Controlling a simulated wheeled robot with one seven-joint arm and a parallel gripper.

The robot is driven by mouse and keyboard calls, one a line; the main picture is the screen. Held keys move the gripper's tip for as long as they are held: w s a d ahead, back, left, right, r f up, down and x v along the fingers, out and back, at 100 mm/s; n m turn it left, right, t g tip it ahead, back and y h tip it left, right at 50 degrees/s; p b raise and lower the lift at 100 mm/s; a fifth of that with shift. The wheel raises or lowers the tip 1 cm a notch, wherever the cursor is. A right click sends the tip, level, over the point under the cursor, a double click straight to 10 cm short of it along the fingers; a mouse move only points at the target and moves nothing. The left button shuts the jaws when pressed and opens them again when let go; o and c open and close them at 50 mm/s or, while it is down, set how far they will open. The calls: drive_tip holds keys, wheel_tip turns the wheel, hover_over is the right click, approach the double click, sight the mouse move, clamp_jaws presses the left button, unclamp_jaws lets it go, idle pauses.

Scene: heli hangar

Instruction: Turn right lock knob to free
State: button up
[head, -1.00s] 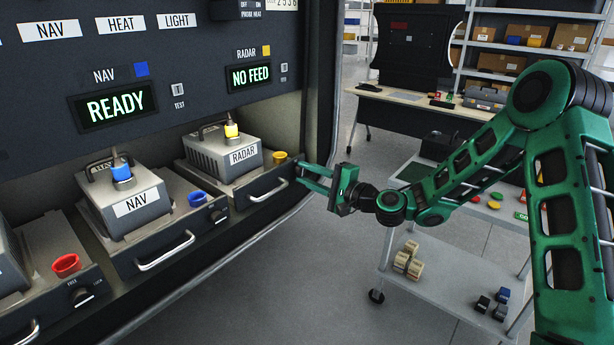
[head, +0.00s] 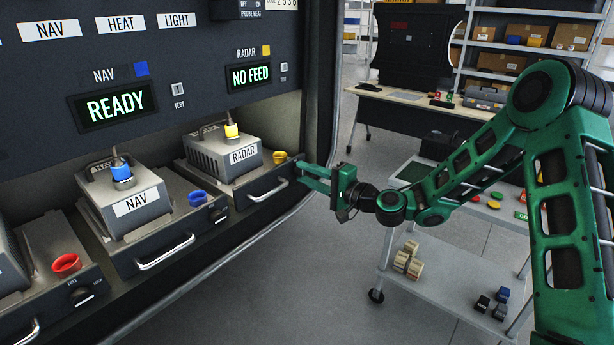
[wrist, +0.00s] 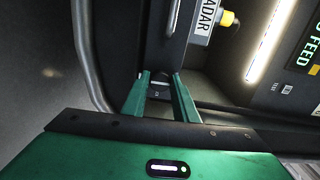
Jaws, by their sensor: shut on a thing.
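The RADAR drawer (head: 232,178) is the rightmost drawer in the head view, with a pull handle on its front. My gripper (head: 302,176) is at the right end of that drawer front, and its green fingers reach in from the right. In the wrist view my gripper (wrist: 160,77) has its two fingers on either side of a small dark lock knob (wrist: 158,85), shut on it. In the head view the fingers hide this right knob. Its exact turn angle cannot be told.
The NAV drawer (head: 165,245) is to the left, with its own dark knob (head: 217,215). The RADAR display (head: 250,77) reads NO FEED and the NAV display (head: 113,105) reads READY. A grey cart (head: 450,285) stands under my arm. The floor between is clear.

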drive_tip(key=o, duration=1)
drive_tip(key=shift+f, duration=0.25)
drive_tip(key=shift+r, duration=0.1)
drive_tip(key=v, duration=1)
drive_tip(key=shift+s+d, duration=0.25)
drive_tip(key=shift+d, duration=0.05)
